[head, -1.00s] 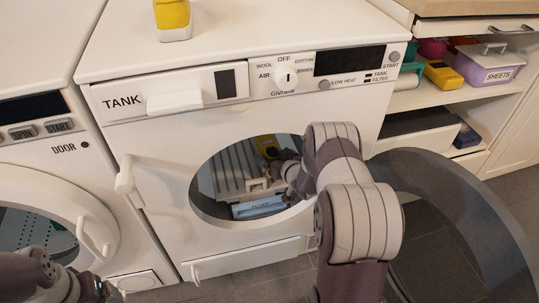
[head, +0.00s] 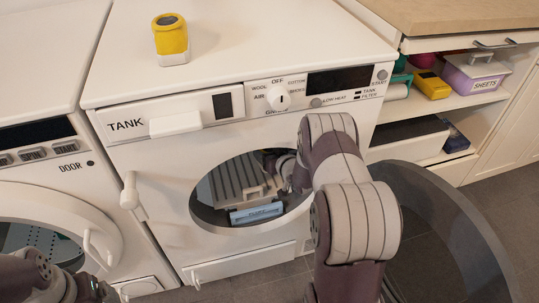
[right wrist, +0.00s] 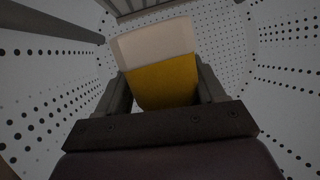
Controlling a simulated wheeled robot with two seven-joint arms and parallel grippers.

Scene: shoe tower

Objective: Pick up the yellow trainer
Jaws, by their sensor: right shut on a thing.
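In the right wrist view a yellow trainer (right wrist: 162,82) with a pale cream sole part is between the two fingers of my right gripper (right wrist: 163,92), which is shut on it. The perforated drum wall surrounds it. In the head view my right arm reaches through the round door opening of the middle machine (head: 150,178); the gripper and held trainer are hidden there. Another yellow shoe-like thing (head: 171,38) with a white base and dark opening stands on top of that machine. Part of my left arm shows at the bottom left; its fingers cannot be made out.
A grey slatted rack (head: 228,184) is inside the opening, above a blue labelled piece (head: 257,213) at the lower rim. The round open door (head: 455,225) is to the right of my arm. Shelves (head: 428,103) at the right hold a purple SHEETS box (head: 477,79).

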